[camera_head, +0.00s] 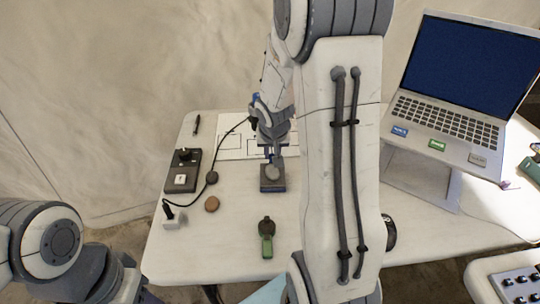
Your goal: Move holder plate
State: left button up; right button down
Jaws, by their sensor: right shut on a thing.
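A small dark square holder plate (272,186) with a rounded grey piece (272,172) on it is at the middle of the white table. My right gripper (269,154) points down at the plate's far edge and is shut on it. Its fingertips are small and partly hidden, and I cannot tell whether the plate is lifted or rests on the table. Only part of my left arm shows at the lower left; its gripper is out of view.
A dark two-part tray (182,171), a pen (196,124), a white cabled block (173,218), a brown disc (212,204) and a green-handled tool (267,238) lie around. A marked white sheet (230,147) is behind. A laptop (455,85) on a stand is at right.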

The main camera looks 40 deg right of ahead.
jog(key=c, duration=0.8)
grip_release()
jog(key=shift+o, duration=0.2)
jog(key=p+v, duration=0.3)
jog(key=v, duration=0.7)
jog(key=shift+r, duration=0.2)
jog(key=shift+a, duration=0.1)
